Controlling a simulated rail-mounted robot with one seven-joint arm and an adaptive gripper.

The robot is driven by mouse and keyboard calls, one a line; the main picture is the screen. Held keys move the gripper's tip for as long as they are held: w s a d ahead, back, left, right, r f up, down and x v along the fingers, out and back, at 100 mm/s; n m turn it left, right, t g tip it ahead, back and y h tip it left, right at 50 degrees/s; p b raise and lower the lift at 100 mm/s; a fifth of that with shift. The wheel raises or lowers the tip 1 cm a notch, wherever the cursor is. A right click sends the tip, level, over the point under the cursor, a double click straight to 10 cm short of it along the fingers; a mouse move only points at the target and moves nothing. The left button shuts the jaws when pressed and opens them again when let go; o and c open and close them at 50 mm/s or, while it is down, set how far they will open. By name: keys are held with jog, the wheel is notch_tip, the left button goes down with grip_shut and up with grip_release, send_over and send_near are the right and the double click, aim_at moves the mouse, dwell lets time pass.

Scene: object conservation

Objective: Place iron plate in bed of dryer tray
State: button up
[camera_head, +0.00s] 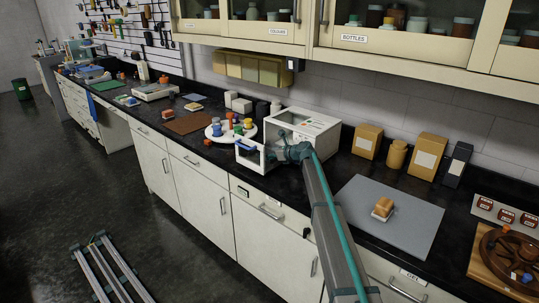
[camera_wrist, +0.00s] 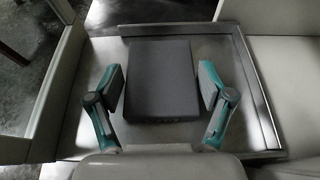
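The iron plate (camera_wrist: 160,80) is a dark grey flat rectangle in the wrist view. It lies on, or just above, the bare metal dryer tray (camera_wrist: 236,122), within its raised rims. My gripper (camera_wrist: 160,86) has its fingers spread wide, one pad on each side of the plate. The pads look close to the plate's sides; I cannot tell whether they touch. In the head view my gripper (camera_head: 283,152) is at the front of the white box-shaped dryer (camera_head: 310,122), whose door (camera_head: 249,157) stands open. The plate and tray are hidden there by the arm and dryer.
A round white turntable (camera_head: 231,128) with coloured items stands left of the dryer. A grey mat (camera_head: 400,225) with a tan block (camera_head: 383,208) lies to the right. Tan containers (camera_head: 367,140) stand behind. Wall cabinets (camera_head: 400,45) overhang the counter.

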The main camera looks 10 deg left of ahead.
jog(key=shift+o, duration=0.9)
jog(key=shift+s+d+r, duration=0.25)
jog(key=shift+s+d, duration=0.05)
jog(key=shift+d, duration=0.1)
jog(key=s+d+b, duration=0.1)
jog(key=s+d, duration=0.1)
jog(key=d, duration=0.1)
jog(key=s+d+b, duration=0.1)
jog(key=s+d, duration=0.2)
jog(key=d, duration=0.1)
jog(key=s+d+r, duration=0.1)
jog(key=s+d, duration=0.1)
jog(key=d, duration=0.2)
jog(key=shift+s+d+b, duration=0.2)
jog(key=shift+s+b, duration=0.2)
